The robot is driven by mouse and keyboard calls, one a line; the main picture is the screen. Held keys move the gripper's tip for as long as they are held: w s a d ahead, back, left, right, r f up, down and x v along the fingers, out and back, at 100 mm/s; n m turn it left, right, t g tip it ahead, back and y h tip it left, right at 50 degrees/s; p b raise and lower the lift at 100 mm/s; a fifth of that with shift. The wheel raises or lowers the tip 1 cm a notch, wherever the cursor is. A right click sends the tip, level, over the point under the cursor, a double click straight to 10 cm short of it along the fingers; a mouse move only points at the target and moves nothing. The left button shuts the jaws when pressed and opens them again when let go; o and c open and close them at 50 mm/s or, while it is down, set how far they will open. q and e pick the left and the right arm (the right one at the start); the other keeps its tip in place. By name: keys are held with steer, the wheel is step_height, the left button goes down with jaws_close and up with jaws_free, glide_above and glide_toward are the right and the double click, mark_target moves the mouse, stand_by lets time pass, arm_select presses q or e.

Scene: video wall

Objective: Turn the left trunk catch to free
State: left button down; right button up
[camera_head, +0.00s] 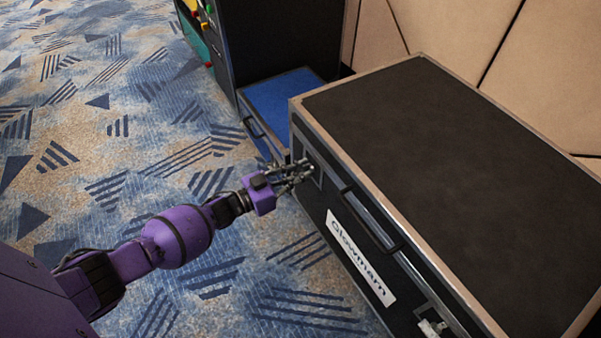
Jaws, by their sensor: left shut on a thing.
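A large black trunk (450,180) with metal edges stands at the right, its front facing me at an angle. The left trunk catch (316,174) is near the left end of the front, partly hidden behind my gripper's fingers. My left gripper (305,171) is at this catch, its fingers shut on it. How far the catch is turned cannot be told. Another catch (432,327) shows near the bottom edge of the picture. My right gripper is not in view.
The trunk front also bears a handle (371,219) and a white "Glowmam" label (358,257). A blue-topped case (283,98) and a dark cabinet (280,35) stand behind the trunk's left end. A panelled wall (445,28) is behind. The patterned carpet at left is clear.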

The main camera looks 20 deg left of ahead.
arm_select(q)
steer(key=shift+w+a+r, duration=0.2)
steer(key=shift+w+r, duration=0.1)
steer(key=c, duration=2)
jaws_free()
steer(key=shift+o, duration=0.3)
steer(key=shift+d+f, duration=0.1)
steer(key=shift+s, duration=0.1)
steer(key=v, duration=1.2)
steer(key=shift+f, duration=0.1)
